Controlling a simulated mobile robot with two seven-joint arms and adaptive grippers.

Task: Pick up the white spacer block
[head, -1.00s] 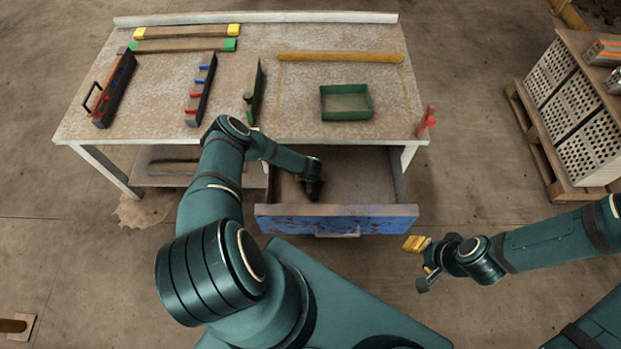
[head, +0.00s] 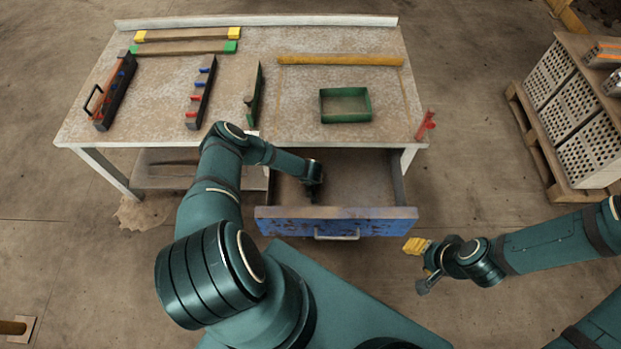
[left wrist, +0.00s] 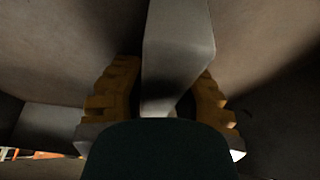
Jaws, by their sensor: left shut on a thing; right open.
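In the left wrist view, the pale grey-white spacer block (left wrist: 179,45) is long and straight-edged. It stands between the yellow ridged fingers of my left gripper (left wrist: 166,88), which is shut on it. In the head view my left gripper (head: 314,190) is dark and reaches down into the open drawer under the table. I cannot make out the block there; the gripper and shadow hide it. My right gripper (head: 417,258), with yellow fingers, is open and empty, off to the right of the drawer front.
The open drawer (head: 385,223) has a blue, worn front with a metal handle. On the table (head: 290,120) are a green tray (head: 346,118), a yellow bar (head: 340,58), racks with pegs (head: 201,92) and wooden bars (head: 185,47). A pallet of hollow bricks (head: 590,150) stands right.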

